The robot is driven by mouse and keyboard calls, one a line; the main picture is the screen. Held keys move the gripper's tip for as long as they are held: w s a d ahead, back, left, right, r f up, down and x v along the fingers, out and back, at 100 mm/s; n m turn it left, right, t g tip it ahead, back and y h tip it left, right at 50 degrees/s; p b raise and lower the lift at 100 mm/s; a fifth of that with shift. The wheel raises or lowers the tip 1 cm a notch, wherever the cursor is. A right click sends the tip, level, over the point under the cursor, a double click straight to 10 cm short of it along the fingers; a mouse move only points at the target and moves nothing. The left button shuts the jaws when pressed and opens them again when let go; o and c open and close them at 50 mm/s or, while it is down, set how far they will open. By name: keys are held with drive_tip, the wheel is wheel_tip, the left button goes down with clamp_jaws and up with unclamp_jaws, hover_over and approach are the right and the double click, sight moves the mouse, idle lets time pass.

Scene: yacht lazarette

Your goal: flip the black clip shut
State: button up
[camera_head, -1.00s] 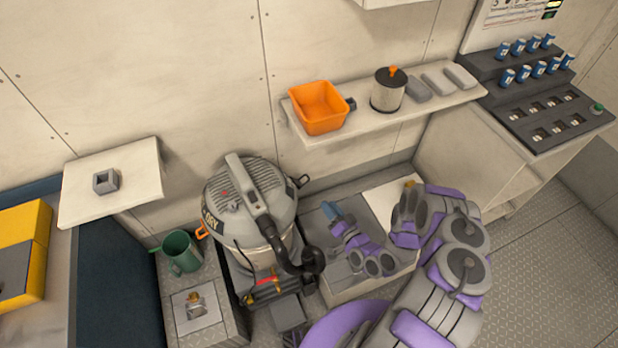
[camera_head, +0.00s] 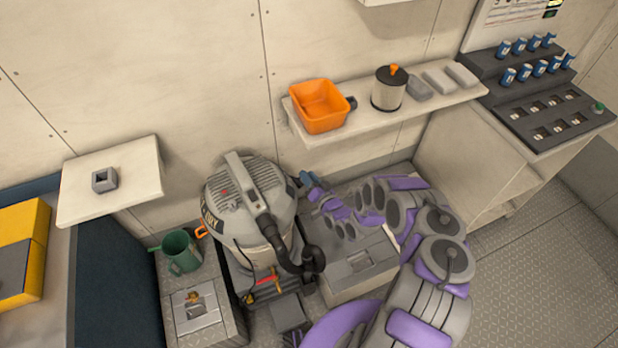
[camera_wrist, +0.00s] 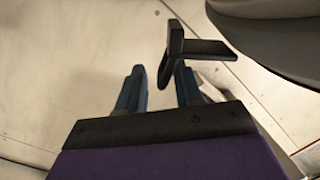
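The grey wet/dry vacuum (camera_head: 250,205) stands on the bench, with its drum edge at the upper right of the wrist view (camera_wrist: 275,45). The black clip (camera_wrist: 185,48) sticks out from the vacuum's side as an angled plate with a thin loop. In the head view, my gripper covers the clip's place at the vacuum's right side. My gripper (camera_head: 308,181) is beside the upper right of the drum. In the wrist view, its blue fingers (camera_wrist: 160,90) are apart with nothing between them; the clip shows just beyond, nearer the right finger. Contact cannot be told.
A wall shelf (camera_head: 440,103) above holds an orange tub (camera_head: 322,108), a metal canister (camera_head: 388,90) and grey blocks. A black hose (camera_head: 285,258) hangs at the vacuum's front. A green jug (camera_head: 180,252) stands to the left. The floor at right is clear.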

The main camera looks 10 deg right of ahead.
clamp_jaws()
idle(0.3)
idle(0.4)
